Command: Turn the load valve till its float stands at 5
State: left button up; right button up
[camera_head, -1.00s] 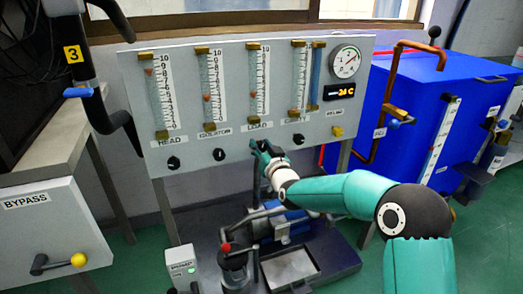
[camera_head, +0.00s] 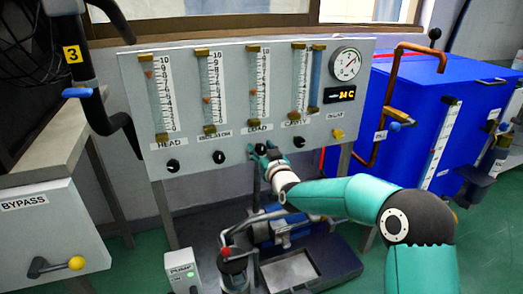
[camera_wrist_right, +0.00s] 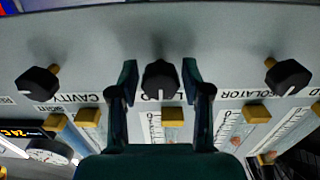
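The load valve is a black knob (camera_wrist_right: 160,82) with a white pointer mark, in the middle of the right wrist view, where the panel appears upside down. My right gripper (camera_wrist_right: 160,88) is open, with one finger on each side of this knob and narrow gaps visible. In the head view my right gripper (camera_head: 263,152) is at the panel just under the LOAD label, hiding most of the knob. The load flow tube (camera_head: 259,75) stands above; its small reddish float appears around the lower middle of the scale, too small to read exactly. My left gripper is not in view.
The isolator knob (camera_head: 219,157) and cavity knob (camera_head: 299,140) flank the load knob, with the head knob (camera_head: 173,165) farther left. A yellow valve (camera_head: 338,134) is at the panel's right. Pump equipment (camera_head: 285,230) stands below. A blue tank (camera_head: 420,100) is at right.

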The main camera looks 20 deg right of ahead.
jog(key=shift+o, duration=0.2)
jog(key=shift+s, duration=0.15)
jog(key=s, duration=1.1)
jog(key=shift+s, duration=0.35)
jog(key=shift+f, duration=0.2)
jog(key=s+a+f+g+y+p, duration=0.1)
jog(key=s+a+f+g, duration=0.15)
jog(key=f, duration=0.75)
jog(key=s+a+f+g, duration=0.2)
jog(key=s+f+g, duration=0.15)
jog(key=f, duration=0.55)
jog(key=s+a+f+g+y+p, duration=0.1)
jog(key=s+a+f+g, duration=0.2)
jog(key=f, duration=0.7)
jog(key=s+a+f+m+g+y, duration=0.1)
jog(key=s+a+f+g, duration=0.15)
jog(key=s, duration=0.55)
jog(key=s+a+f+g, duration=0.1)
jog(key=s+f+g, duration=0.25)
jog(key=s, duration=0.45)
jog(key=s+a+f+m+g+y, duration=0.15)
jog(key=s+f, duration=0.25)
jog(key=s, duration=0.4)
notch_tip(320, 180, up, 38)
jog(key=p, duration=3.8)
jog(key=shift+w+a+f+g, duration=0.15)
jog(key=shift+w+g, duration=0.3)
